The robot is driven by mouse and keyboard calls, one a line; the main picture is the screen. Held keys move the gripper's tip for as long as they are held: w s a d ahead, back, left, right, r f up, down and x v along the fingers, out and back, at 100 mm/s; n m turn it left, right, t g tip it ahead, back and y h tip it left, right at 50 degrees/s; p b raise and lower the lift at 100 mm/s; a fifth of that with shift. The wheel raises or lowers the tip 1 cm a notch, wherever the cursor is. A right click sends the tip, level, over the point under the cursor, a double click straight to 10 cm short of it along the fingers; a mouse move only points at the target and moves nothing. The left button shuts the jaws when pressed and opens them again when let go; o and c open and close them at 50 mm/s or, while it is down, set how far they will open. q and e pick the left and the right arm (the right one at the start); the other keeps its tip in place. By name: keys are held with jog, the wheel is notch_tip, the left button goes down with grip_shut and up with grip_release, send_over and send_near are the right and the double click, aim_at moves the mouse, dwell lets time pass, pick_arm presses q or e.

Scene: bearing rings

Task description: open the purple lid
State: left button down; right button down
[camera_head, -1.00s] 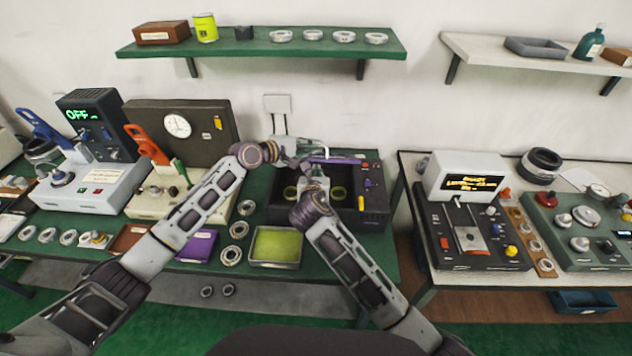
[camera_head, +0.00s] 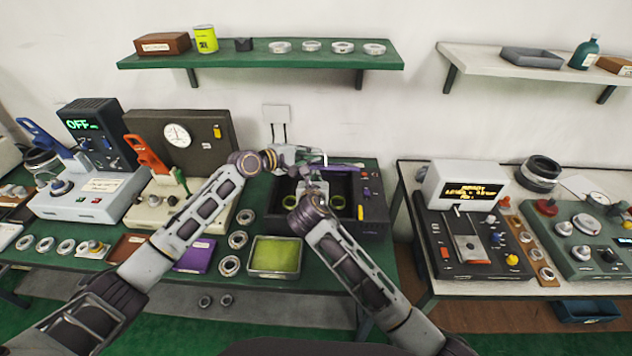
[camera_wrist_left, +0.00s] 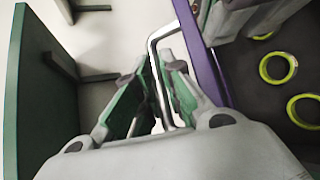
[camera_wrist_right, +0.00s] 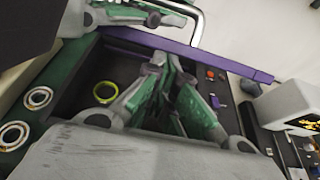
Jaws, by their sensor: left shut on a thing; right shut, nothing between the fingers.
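The purple lid (camera_head: 346,165) shows as a thin edge raised above the back of the dark open box (camera_head: 268,222). Its purple edge also shows in the left wrist view (camera_wrist_left: 205,62) and the right wrist view (camera_wrist_right: 190,47). A bent metal handle (camera_wrist_left: 153,42) stands off the lid. My left gripper (camera_wrist_left: 158,72) is shut on this handle. In the head view my left gripper (camera_head: 312,157) is behind and above the box. My right gripper (camera_wrist_right: 164,66) is shut and empty over the box interior, below the lid. The lid's exact tilt is unclear.
Yellow-green rings (camera_head: 336,201) lie inside the box. A control strip with buttons (camera_head: 373,203) lines its right side. A tray with a green pad (camera_head: 275,256) and metal rings (camera_head: 238,240) are in front. A green shelf (camera_head: 262,54) hangs above.

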pick_arm(q)
jog(key=shift+s+d+f, duration=0.15)
jog(key=shift+s+f, duration=0.15)
jog(key=shift+f, duration=0.2)
jog(key=c, duration=1.8)
grip_release()
jog(key=shift+f, duration=0.1)
jog(key=shift+a, duration=0.25)
jog(key=shift+s, duration=0.15)
jog(key=shift+s+a, duration=0.15)
jog(key=shift+a, duration=0.05)
jog(key=shift+w+r+v, duration=0.1)
jog(key=shift+r+v, duration=0.15)
jog(key=shift+v, duration=1.65)
jog(key=shift+w+r+v, duration=0.1)
jog(key=shift+r+v, duration=0.15)
jog(key=shift+v, duration=1.65)
jog(key=shift+w+r+v, duration=0.1)
jog(key=shift+r+v, duration=0.15)
jog(key=shift+v, duration=1.7)
jog(key=shift+d, duration=0.1)
